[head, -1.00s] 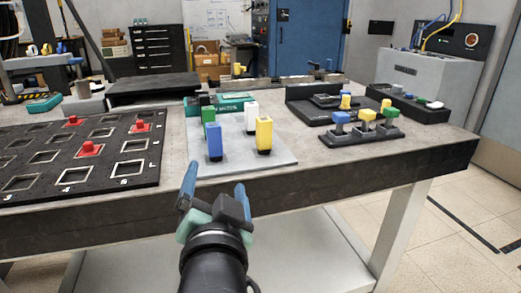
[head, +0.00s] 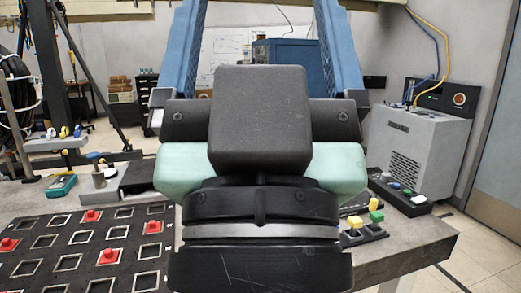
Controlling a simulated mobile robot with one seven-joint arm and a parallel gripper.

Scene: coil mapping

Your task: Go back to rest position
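My gripper (head: 262,25) fills the middle of the head view, very close to the camera. Its two blue fingers point up and stand wide apart, with only the background between them. It is open and empty, raised in front of the workbench. Its dark body hides the bench's middle, where the coloured blocks on a grey plate stood earlier.
A black board (head: 55,237) with square slots and several red pieces lies on the bench at left. A small rack (head: 360,235) with yellow and green pieces is partly visible at right. A grey machine (head: 418,145) stands behind the bench's right end.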

